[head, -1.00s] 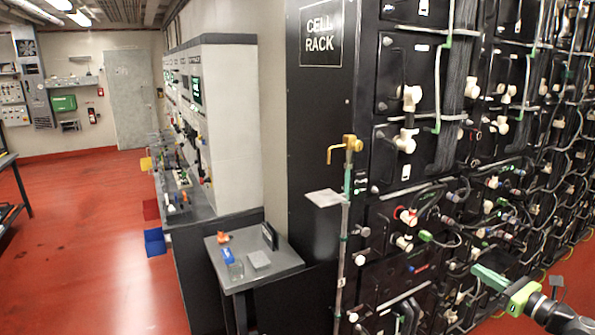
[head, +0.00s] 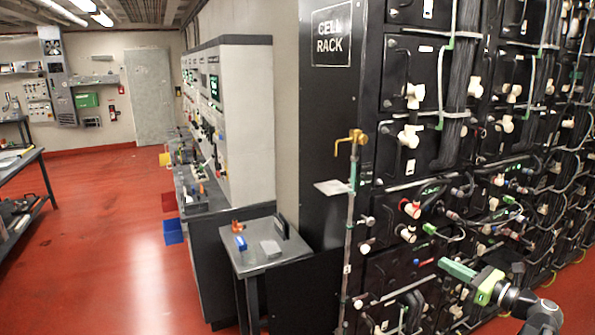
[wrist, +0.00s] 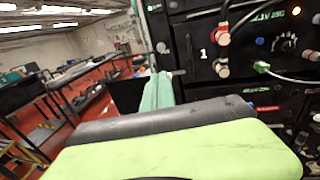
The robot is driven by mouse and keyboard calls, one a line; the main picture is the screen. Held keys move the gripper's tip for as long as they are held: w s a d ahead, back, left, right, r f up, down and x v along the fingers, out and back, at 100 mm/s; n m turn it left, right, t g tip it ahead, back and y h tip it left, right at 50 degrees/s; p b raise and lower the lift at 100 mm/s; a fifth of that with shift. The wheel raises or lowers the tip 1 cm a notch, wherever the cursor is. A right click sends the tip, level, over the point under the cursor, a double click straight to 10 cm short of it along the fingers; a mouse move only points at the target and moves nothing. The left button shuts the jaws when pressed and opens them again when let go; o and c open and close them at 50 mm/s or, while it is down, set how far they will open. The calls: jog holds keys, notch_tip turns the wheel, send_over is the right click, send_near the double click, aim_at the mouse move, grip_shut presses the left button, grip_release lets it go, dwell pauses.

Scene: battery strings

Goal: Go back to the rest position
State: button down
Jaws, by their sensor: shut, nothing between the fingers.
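My gripper (head: 447,265) is at the lower right of the head view, in front of the cell rack (head: 331,110). Its green fingers are shut and empty, pointing left, apart from the rack face as far as I can tell. In the wrist view the light green gripper body fills the bottom, and the teal finger (wrist: 157,93) stands beyond it. The rack's panel with red and white connectors (wrist: 223,50) shows behind it there. The rest position itself is not marked in any view.
A small grey side table (head: 262,257) with a blue item (head: 241,243) stands left of the rack. A brass-coloured hook on a pole (head: 353,140) stands at the rack's front corner. The red floor (head: 100,240) is clear on the left, with a workbench (head: 20,165) at the far left.

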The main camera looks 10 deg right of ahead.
jog(key=w+a+r+m+t, duration=0.1)
jog(key=w+a+r+m, duration=0.15)
jog(key=w+a, duration=0.5)
jog(key=w+a+r+m+t+y, duration=0.1)
jog(key=w+a+r+m, duration=0.3)
jog(key=a, duration=0.7)
jog(key=w+a+r+t, duration=0.1)
jog(key=w+a+t, duration=0.1)
jog(key=w+a, duration=0.65)
jog(key=w+a+f+m+h, duration=0.35)
jog(key=m+h, duration=0.45)
jog(key=m, duration=0.4)
jog(key=s+a+f+m+g+h, duration=0.1)
jog(key=s+f+m+g+h, duration=0.1)
jog(key=f+m+g, duration=0.5)
jog(key=s+a+f+m+g+h, duration=0.1)
jog(key=s+a+f+m+g, duration=0.1)
jog(key=f+m, duration=0.55)
jog(key=s+a+f+m+g, duration=0.1)
jog(key=s+f+m+g, duration=0.1)
jog(key=s, duration=0.5)
jog(key=s+a+f+m+g+y, duration=0.1)
jog(key=s+a+f+m+g, duration=0.1)
jog(key=s+f+g, duration=0.3)
jog(key=s+a+f+m+g+y, duration=0.1)
jog(key=s+f+m+g, duration=0.3)
jog(key=s+f, duration=0.2)
jog(key=s, duration=0.2)
jog(key=shift+s+a+f, duration=0.15)
jog(key=shift+s+a, duration=0.15)
